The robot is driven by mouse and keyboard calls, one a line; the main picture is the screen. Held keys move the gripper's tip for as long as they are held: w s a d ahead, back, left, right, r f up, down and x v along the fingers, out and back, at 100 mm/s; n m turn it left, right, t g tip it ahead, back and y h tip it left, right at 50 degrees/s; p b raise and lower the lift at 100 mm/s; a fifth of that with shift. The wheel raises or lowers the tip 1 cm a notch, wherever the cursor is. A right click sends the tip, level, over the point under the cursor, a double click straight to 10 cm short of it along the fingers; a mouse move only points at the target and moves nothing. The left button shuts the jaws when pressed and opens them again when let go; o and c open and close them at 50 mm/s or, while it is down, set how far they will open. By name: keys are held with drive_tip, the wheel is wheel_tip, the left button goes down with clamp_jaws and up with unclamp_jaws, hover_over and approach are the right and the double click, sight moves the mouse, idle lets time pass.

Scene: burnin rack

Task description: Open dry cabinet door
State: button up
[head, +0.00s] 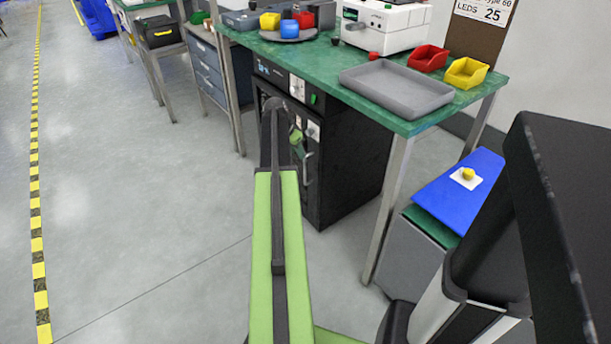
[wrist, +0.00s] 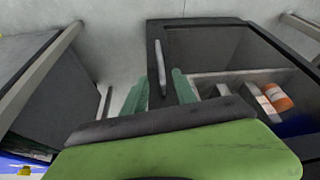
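The dry cabinet (head: 345,165) is a black box under the green-topped bench, its front facing left. Its door seems shut; a pale upright handle (head: 308,168) shows on the front. In the wrist view the door has a dark frame (wrist: 205,21) around a window, with the handle (wrist: 158,62) along its left side. My gripper (wrist: 159,88) has its two green fingers apart, with the handle's lower end between the fingertips. A gap shows beside the handle, so it does not look clamped. In the head view my gripper (head: 297,138) is at the cabinet front, partly hidden by my arm.
Inside the cabinet, an orange-and-white item (wrist: 276,97) shows on the right. The bench (head: 410,120) carries a grey tray (head: 397,88) and red and yellow bins. A bench leg (head: 390,210) stands right of the cabinet. The floor (head: 150,200) to the left is clear.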

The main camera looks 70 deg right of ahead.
drive_tip(key=b, duration=1.2)
hover_over(305, 182)
drive_tip(key=f, duration=1.3)
drive_tip(key=shift+w+d+f, duration=0.1)
drive_tip(key=shift+d, duration=0.25)
drive_tip(key=shift+p, duration=0.3)
clamp_jaws()
